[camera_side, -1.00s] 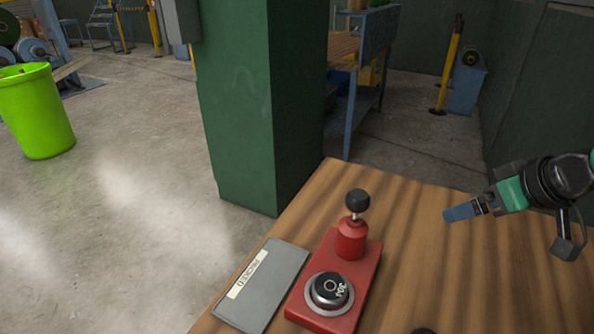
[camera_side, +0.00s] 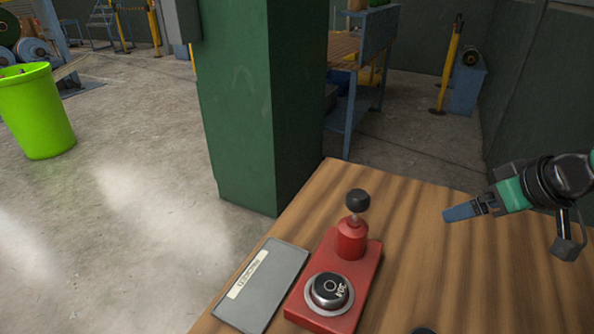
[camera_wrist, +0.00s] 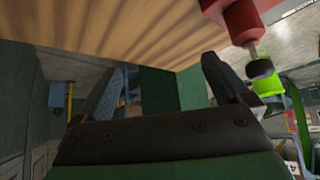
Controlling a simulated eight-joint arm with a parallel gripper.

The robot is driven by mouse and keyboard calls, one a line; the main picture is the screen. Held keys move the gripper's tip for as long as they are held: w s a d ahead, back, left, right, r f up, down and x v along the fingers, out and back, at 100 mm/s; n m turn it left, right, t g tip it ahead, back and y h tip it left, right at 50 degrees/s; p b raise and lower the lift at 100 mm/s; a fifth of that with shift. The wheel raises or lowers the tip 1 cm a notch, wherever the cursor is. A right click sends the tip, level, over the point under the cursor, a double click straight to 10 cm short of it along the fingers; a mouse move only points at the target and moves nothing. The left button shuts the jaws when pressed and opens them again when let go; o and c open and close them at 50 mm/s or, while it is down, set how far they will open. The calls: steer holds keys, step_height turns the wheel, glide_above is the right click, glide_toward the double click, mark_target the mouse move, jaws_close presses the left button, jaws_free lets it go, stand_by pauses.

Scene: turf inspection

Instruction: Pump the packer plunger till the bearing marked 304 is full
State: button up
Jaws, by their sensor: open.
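A red packer (camera_side: 368,283) stands on the wooden table in the side view. Its plunger (camera_side: 357,202), a black ball knob on a short metal rod, rises from the red cylinder at its back end. The bearing marked 304 (camera_side: 330,288) sits in the round seat at the packer's front end. My gripper (camera_side: 447,215) is to the right of the plunger, above the table and apart from the packer. In the wrist view my gripper's two fingers (camera_wrist: 228,82) stand apart with nothing between them, and the plunger knob (camera_wrist: 260,69) shows just beyond the right finger.
A grey tray (camera_side: 282,263) with a label, which appears to read PACKED, lies left of the packer. A dark round thing (camera_side: 424,331) is cut off at the bottom edge. The table (camera_side: 440,270) right of the packer is mostly clear. A green column (camera_side: 235,120) stands behind.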

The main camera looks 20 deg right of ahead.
steer(key=shift+c, duration=1.3)
steer(key=shift+w+a+r, duration=0.1)
steer(key=shift+w+r, duration=0.05)
steer(key=shift+r, duration=0.1)
steer(key=c, duration=0.4)
steer(key=r+n, duration=0.1)
steer(key=w+a+r+n, duration=0.1)
steer(key=n, duration=0.1)
steer(key=shift+w+r+g, duration=0.3)
steer(key=shift+g, duration=0.1)
steer(key=c, duration=0.7)
steer(key=w+a+r+n, duration=0.1)
steer(key=r+n, duration=0.1)
steer(key=w+a+r+n+g, duration=0.1)
steer(key=r+n, duration=0.1)
steer(key=n, duration=0.1)
steer(key=w+a+r+n+g, duration=0.1)
steer(key=w+r+n, duration=0.1)
steer(key=shift+a+r+n+y, duration=0.1)
steer(key=shift+a+n+y, duration=0.2)
jaws_close()
steer(key=w+a+r+n+g, duration=0.3)
steer(key=a+r+n, duration=0.3)
steer(key=n, duration=1)
steer(key=shift+a+g, duration=0.7)
steer(key=shift+a, duration=0.65)
